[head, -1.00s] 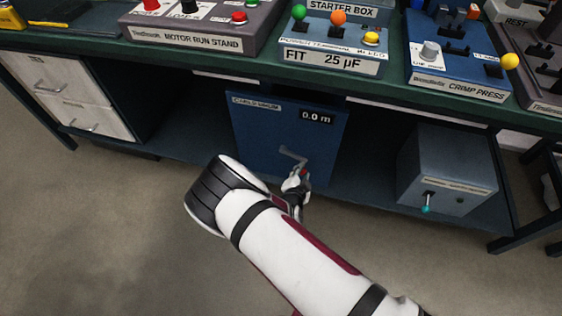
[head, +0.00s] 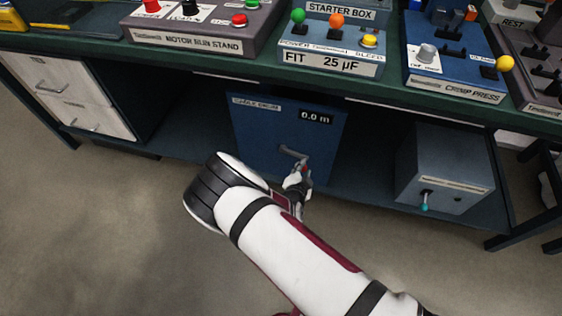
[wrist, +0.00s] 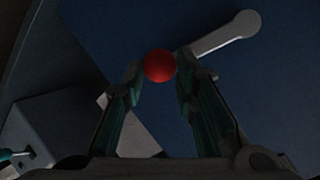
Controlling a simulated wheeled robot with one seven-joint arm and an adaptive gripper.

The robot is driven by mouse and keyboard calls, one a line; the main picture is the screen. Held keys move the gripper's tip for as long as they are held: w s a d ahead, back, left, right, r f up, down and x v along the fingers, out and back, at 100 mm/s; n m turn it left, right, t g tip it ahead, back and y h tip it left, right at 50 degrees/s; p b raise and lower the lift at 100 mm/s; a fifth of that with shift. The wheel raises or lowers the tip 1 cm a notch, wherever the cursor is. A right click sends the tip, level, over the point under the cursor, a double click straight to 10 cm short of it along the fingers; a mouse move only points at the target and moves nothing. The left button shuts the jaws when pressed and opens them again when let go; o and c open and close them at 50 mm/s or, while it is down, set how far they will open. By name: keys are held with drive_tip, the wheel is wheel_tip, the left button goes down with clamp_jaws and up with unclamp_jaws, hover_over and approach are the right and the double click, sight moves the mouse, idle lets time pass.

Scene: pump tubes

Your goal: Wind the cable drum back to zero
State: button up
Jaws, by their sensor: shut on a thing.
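The cable drum (head: 262,135) is a blue box under the bench, and its display (head: 315,117) reads 0.0 m. A grey crank arm (head: 291,152) is on its front face, pointing down and to the right. In the wrist view the crank arm (wrist: 222,36) runs from its hub at upper right to a red knob (wrist: 159,66). My gripper (wrist: 158,76) is shut on the red knob, with a finger on each side of it. In the head view my gripper (head: 299,179) is at the crank's lower end and partly hides the knob.
A grey box (head: 448,165) with a teal-tipped lever (head: 424,201) stands on the shelf to the right. White drawers (head: 72,95) are at the left. The green benchtop (head: 110,45) above carries several control panels. The floor in front is clear.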

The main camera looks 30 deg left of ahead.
drive_tip(key=shift+o, duration=0.9)
drive_tip(key=shift+s+a+r+y+p, duration=0.15)
drive_tip(key=shift+a+r+y+p, duration=0.2)
drive_tip(key=shift+a+r, duration=0.55)
drive_tip(key=shift+d+r, duration=0.1)
drive_tip(key=shift+d, duration=0.05)
drive_tip(key=o, duration=0.9)
drive_tip(key=shift+d, duration=0.15)
drive_tip(key=shift+s+d, duration=0.1)
drive_tip(key=shift+d, duration=0.05)
drive_tip(key=p+v, duration=0.5)
drive_tip(key=v, duration=0.2)
drive_tip(key=shift+s+d, duration=0.2)
drive_tip(key=shift+s, duration=0.1)
